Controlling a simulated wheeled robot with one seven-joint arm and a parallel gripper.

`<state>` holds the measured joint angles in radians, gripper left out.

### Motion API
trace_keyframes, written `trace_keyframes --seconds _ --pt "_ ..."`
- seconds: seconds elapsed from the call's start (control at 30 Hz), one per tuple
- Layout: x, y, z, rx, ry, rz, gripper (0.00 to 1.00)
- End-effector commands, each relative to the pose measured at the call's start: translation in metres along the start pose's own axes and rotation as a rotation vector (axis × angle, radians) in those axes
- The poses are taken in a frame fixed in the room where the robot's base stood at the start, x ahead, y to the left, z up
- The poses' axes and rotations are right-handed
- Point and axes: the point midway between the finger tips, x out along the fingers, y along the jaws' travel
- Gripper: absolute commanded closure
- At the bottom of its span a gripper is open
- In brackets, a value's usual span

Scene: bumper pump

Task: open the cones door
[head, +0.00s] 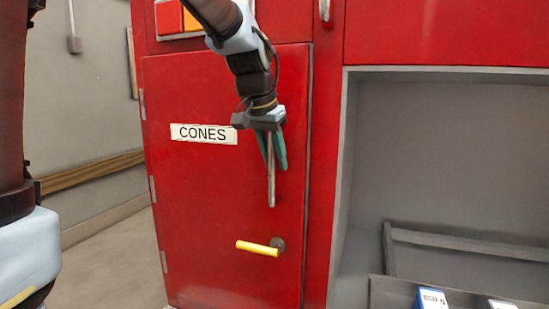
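The red cones door (215,195) is shut flush in the red body and carries a white CONES label (203,134). Hinges show along its left edge. A yellow lever handle (257,248) sits low near its right edge, pointing left from a dark round pivot (279,244). It looks nearly level, its left end slightly higher. My gripper (271,190) points down in front of the door, above the handle and apart from it. Its fingers overlap in this view, so their opening is unclear.
To the right of the door is an open grey compartment (455,150) with a tray-like ledge and a blue-and-white box (432,299) at the bottom. A red post (322,150) separates them. Grey floor (110,265) is clear to the left, with a wall (90,100) behind.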

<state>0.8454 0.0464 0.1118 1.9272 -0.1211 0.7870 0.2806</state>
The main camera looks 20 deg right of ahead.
Motion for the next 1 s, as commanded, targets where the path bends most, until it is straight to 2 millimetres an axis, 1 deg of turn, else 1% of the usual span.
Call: trace_keyframes --seconds 0.03,0.2,0.27,0.3,1.0 --pt "-0.0001 0.0 -0.0001 0.0 0.0 0.0 0.73" --pt "-0.0002 0.0 -0.0001 0.0 0.0 0.0 0.92" --pt "-0.0002 0.0 -0.0001 0.0 0.0 0.0 0.98" --pt "-0.0003 0.0 -0.0001 0.0 0.0 0.0 1.0" --pt "-0.0004 -0.0001 -0.0002 0.0 0.0 0.0 1.0"
